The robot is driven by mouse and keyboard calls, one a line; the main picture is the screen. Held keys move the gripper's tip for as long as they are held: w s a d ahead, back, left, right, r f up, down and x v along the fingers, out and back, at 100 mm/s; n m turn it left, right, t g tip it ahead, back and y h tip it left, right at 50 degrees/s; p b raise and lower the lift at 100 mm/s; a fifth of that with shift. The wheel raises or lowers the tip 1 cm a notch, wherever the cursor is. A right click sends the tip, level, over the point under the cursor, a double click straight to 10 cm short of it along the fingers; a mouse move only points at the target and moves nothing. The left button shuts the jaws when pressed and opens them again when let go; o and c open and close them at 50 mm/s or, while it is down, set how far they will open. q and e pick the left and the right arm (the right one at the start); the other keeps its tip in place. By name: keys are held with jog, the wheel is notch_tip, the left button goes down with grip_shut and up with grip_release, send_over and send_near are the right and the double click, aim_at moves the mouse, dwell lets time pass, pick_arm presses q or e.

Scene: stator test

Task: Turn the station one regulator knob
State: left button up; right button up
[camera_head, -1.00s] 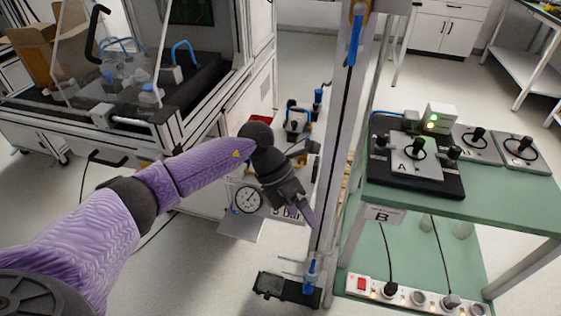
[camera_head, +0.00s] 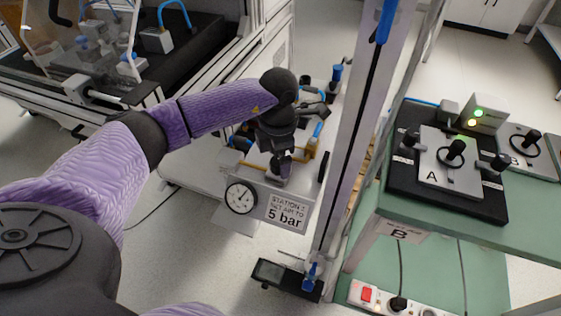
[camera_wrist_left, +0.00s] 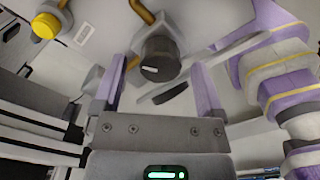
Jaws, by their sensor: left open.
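The station one panel shows a sign (camera_head: 287,212) reading "STATION 1 SET AIR TO 5 bar" and a round white gauge (camera_head: 241,198). My left gripper (camera_head: 280,174) points down just above and behind the sign. In the left wrist view, a black round knob (camera_wrist_left: 160,58) on a grey body, with brass pipes, lies between the two open purple fingers. A gap shows on both sides of the knob, so the fingers do not appear to touch it. In the head view the gripper hides the knob. My right gripper is not in view.
A vertical post (camera_head: 362,130) stands right of the station. A green table (camera_head: 460,225) carries black and grey switch boxes (camera_head: 449,165). A yellow knob (camera_wrist_left: 46,26) sits at the wrist view's upper left. A machine enclosure (camera_head: 120,110) stands behind my left arm.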

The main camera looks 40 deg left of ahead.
pick_arm(q)
jog(key=shift+f, duration=0.65)
jog(key=shift+c, duration=0.7)
jog(key=c, duration=0.7)
grip_shut()
jog(key=shift+r+p, duration=0.2)
jog(key=shift+p, duration=0.1)
jog(key=n+p, duration=0.2)
jog(key=n, duration=0.1)
jog(key=shift+r+n+p, duration=0.2)
jog(key=shift+n+p, duration=0.1)
jog(key=shift+f+n, duration=0.15)
jog(key=shift+n, duration=0.35)
jog(key=shift+f, duration=0.2)
jog(key=o, duration=0.7)
grip_release()
jog(key=shift+o, duration=0.7)
notch_tip(320, 180, up, 9)
jog(key=p, duration=0.4)
jog(key=shift+r, duration=0.5)
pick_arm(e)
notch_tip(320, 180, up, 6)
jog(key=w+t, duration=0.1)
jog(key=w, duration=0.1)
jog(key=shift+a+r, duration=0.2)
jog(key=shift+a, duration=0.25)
